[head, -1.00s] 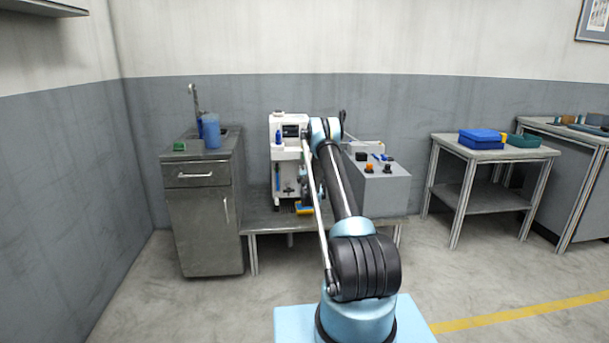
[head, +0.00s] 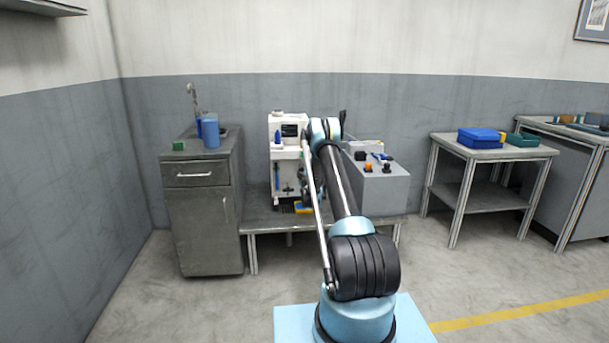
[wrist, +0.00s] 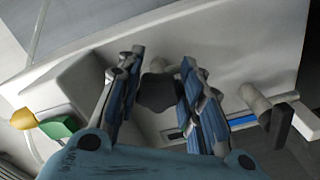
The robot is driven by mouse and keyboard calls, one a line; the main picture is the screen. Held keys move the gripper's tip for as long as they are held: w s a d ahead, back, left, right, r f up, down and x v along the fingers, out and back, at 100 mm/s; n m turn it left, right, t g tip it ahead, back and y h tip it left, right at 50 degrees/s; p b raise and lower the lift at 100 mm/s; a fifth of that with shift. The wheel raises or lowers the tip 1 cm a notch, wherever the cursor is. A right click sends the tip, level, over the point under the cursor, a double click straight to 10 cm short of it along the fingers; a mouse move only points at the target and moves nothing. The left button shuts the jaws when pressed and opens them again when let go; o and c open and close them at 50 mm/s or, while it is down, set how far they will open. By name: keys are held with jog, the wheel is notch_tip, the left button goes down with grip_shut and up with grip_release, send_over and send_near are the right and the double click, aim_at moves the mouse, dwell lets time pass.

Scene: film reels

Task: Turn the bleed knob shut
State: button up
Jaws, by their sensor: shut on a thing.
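In the wrist view my gripper (wrist: 160,75) has its two blue-grey fingers on either side of a dark knob (wrist: 158,92), shut on it. The knob is on the white machine (wrist: 235,50), within a recessed part of its face, and looks like the bleed knob. In the head view the white machine (head: 289,125) stands on a low bench beyond my arm. My arm hides the knob there, and the gripper is too small and covered to make out.
In the wrist view, a pale lever with a black end (wrist: 280,125) lies right of the gripper, and green and yellow parts (wrist: 58,127) lie left. In the head view, a grey control box (head: 380,188) stands right of my arm and a sink cabinet (head: 203,215) left.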

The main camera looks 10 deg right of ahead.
jog(key=shift+a, duration=0.1)
dwell(0.5)
jog(key=o, duration=1.1)
jog(key=shift+s, duration=5.95)
